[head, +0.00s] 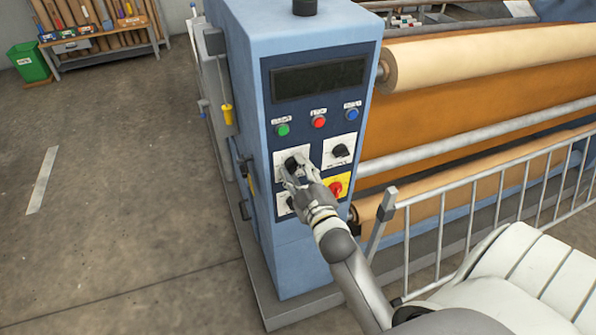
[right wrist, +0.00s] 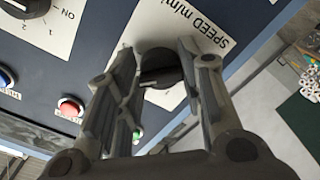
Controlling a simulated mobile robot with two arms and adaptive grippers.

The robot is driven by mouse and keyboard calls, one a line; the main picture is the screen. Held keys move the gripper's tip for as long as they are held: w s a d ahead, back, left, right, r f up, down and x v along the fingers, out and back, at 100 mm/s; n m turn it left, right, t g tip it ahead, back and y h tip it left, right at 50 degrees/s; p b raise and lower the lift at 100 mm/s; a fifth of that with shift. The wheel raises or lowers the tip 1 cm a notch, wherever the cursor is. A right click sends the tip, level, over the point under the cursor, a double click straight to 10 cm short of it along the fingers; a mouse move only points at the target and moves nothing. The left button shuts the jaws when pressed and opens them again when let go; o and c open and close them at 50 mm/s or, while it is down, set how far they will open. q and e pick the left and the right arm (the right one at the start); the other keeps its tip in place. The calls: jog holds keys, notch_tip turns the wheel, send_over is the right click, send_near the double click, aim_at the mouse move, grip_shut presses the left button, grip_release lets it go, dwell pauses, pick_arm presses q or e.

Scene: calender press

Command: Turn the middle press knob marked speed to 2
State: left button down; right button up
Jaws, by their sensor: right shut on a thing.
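The black speed knob (right wrist: 160,70) sits on a white plate (right wrist: 202,32) lettered "SPEED m/min" in the right wrist view, where the lettering appears upside down. In the head view the knob (head: 292,163) is partly covered by my right gripper (head: 296,172). In the right wrist view my right gripper (right wrist: 157,58) has one finger on each side of the knob and is shut on it. The scale numbers around this knob are hidden or too small to read, so its setting cannot be told. My left gripper is not in view.
Another black knob (head: 341,150) is to the right. Green (head: 282,130), red (head: 318,122) and blue (head: 351,114) buttons are above. A metal railing (head: 440,215) stands right of the blue cabinet (head: 305,262).

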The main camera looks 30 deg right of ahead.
jog(key=o, duration=1)
jog(key=shift+s, duration=0.1)
jog(key=v, duration=0.7)
jog(key=shift+s, duration=0.2)
